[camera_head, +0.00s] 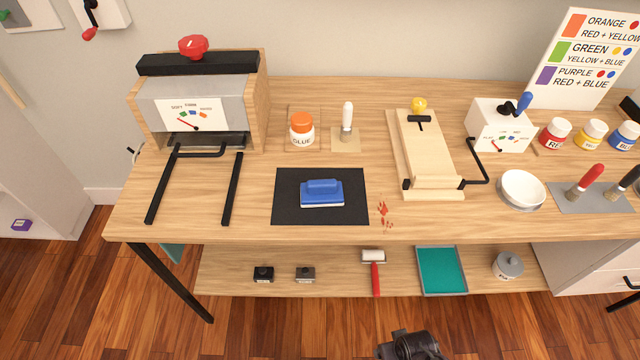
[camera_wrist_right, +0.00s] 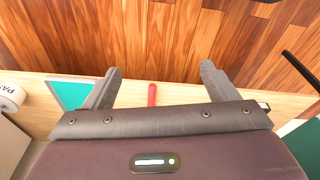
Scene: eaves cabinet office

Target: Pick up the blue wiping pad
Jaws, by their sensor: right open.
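The blue wiping pad (camera_head: 322,192) lies on a black mat (camera_head: 284,212) near the front of the wooden table, with a pale layer under its blue body and a raised blue grip on top. Part of my right arm shows at the bottom edge of the head view, in front of the table and well short of the pad. In the right wrist view my right gripper (camera_wrist_right: 160,88) has its two fingers spread apart with nothing between them. The pad is not seen in that view. My left gripper is in neither view.
Red spots (camera_head: 384,214) mark the table right of the mat. A glue jar (camera_head: 302,131) and a white-handled tool (camera_head: 347,118) stand behind it. A press with black rails (camera_head: 232,190) is left, a wooden board device (camera_head: 428,150) right. The lower shelf holds a roller (camera_head: 374,262) and teal tray (camera_head: 442,270).

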